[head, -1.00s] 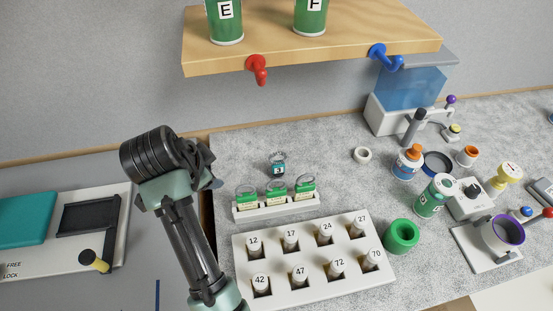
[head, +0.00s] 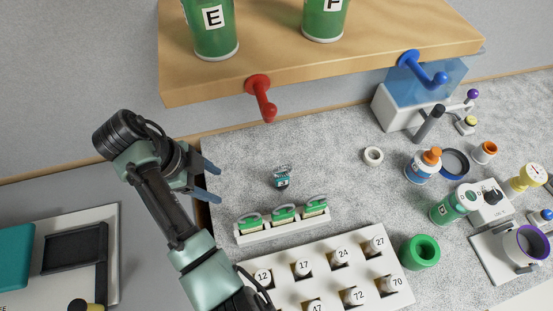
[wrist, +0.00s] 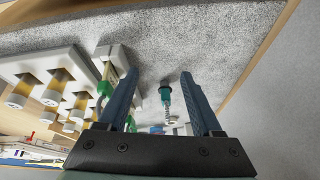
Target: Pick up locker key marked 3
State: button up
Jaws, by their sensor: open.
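The locker key marked 3 (head: 282,178) is a small teal tag with a metal ring, alone on the grey speckled counter behind the green-tagged holder. Its number is too small to read clearly now. In the wrist view the teal key (wrist: 165,97) shows between and beyond my two blue fingers. My gripper (head: 214,183) is open and empty, left of the key in the head view, with a gap between them. My gripper also shows in the wrist view (wrist: 158,80) with its fingers wide apart.
A white holder (head: 243,238) with several green-tagged keys stands in front of the key. A white block (head: 325,283) with numbered pegs lies nearer. A wooden shelf (head: 350,55) with red (head: 260,92) and blue (head: 420,70) hooks overhangs the back.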

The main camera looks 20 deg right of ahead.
aim_at(272, 173)
jog(key=d+p, duration=0.3)
jog(key=d, duration=0.9)
jog(key=shift+w, duration=0.15)
jog(key=p+x, duration=0.1)
jog(key=x, duration=0.3)
jog(key=shift+d+f, duration=0.1)
jog(key=shift+f, duration=0.3)
jog(key=shift+c, duration=0.2)
grip_shut()
